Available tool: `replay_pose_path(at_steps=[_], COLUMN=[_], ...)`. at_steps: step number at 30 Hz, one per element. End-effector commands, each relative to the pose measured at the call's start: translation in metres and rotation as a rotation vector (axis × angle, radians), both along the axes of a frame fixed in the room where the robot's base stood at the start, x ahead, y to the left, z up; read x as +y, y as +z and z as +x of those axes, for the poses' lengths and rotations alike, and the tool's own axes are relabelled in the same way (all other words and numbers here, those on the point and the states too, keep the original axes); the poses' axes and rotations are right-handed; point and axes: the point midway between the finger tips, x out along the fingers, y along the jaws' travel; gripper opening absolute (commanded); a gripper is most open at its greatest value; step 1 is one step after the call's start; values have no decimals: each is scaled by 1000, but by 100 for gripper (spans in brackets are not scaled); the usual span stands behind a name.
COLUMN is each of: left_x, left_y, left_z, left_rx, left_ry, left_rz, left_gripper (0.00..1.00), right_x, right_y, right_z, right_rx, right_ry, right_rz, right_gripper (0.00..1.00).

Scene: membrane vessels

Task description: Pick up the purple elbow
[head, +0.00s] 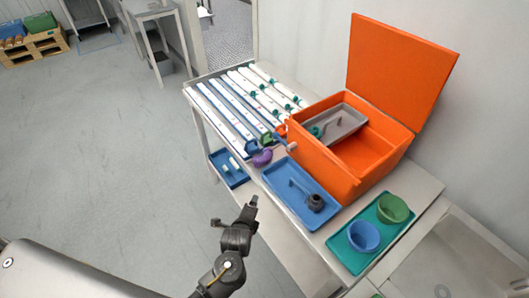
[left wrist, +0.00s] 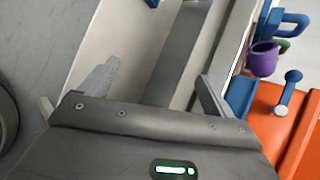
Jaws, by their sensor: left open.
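The purple elbow (head: 262,158) lies at the near edge of the table, below the white membrane vessels. It also shows in the left wrist view (left wrist: 263,60), at the upper right and outside the jaws. My left gripper (head: 236,211) is open and empty. It is in front of the table, nearer to me than the elbow and clear of it. In the left wrist view my left gripper (left wrist: 155,90) has its fingers wide apart with nothing between them. My right gripper is not in view.
Blue and green fittings (head: 267,138) sit close around the elbow. Several white vessels (head: 235,100) lie behind it. A blue tray (head: 300,205) with a dark part, an open orange case (head: 335,170) and a teal tray (head: 356,257) with two bowls stand to the right. A low blue tray (head: 226,171) is below.

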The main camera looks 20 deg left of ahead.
Motion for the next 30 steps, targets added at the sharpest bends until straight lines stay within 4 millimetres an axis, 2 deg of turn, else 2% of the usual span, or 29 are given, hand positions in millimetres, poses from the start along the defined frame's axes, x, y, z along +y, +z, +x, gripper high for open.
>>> replay_pose_path(at_steps=[1,3,6,9,13,18,23,30], left_x=[-7,-13,-18,-21,-23,-23,-21,-14], left_y=[48,86,118,135,148,153,150,137], left_z=[11,22,36,47,56,59,68,101], left_rx=[-46,-86,-132,-153,-163,-163,-163,-162], left_ry=[-56,-134,-223,-283,-327,-347,-347,-348], left_rz=[61,174,360,543,706,784,789,790], left_gripper=[89,89,89,89,89,89,89,89], right_x=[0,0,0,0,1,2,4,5], right_y=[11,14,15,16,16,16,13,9], right_z=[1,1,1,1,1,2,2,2], right_rx=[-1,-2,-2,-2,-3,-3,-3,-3], right_ry=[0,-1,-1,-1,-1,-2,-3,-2], right_rz=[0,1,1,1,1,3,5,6], right_gripper=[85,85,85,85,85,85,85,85])
